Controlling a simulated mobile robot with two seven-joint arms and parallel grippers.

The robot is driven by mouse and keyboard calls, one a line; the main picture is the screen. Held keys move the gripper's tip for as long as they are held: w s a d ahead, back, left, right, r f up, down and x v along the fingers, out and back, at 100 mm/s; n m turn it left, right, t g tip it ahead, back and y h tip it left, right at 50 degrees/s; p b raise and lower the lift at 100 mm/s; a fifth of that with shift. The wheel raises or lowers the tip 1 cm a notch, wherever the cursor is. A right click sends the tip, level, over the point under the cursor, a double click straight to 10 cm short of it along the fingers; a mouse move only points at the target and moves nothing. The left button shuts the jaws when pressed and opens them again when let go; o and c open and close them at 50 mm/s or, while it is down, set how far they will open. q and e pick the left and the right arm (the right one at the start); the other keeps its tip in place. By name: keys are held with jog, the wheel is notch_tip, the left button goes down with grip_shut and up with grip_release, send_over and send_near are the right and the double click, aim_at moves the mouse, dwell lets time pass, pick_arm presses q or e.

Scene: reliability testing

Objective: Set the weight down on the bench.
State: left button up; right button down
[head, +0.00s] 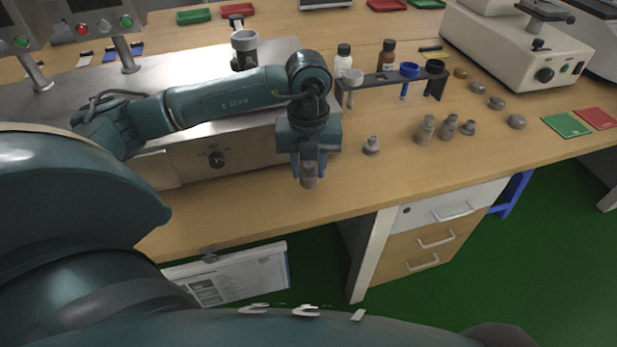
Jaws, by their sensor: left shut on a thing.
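My left gripper (309,172) is at the end of the arm that comes in from the left, pointing down over the front part of the bench (350,200). It is shut on a grey metal weight (309,181), whose lower part shows below the fingers. I cannot tell from this view whether the weight touches the bench top or is a little above it. My right gripper is not in view.
Several loose weights stand to the right, the nearest a small one (371,146). A dark rack (395,77) with small cups is behind them. A metal-fronted machine (215,155) stands to the left. The bench front is clear around the gripper.

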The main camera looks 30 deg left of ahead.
aim_at(308, 170)
pick_arm(q)
jog(key=shift+f, duration=1.7)
jog(key=shift+f, duration=0.15)
jog(key=o, duration=1.2)
jog(key=shift+c, duration=0.2)
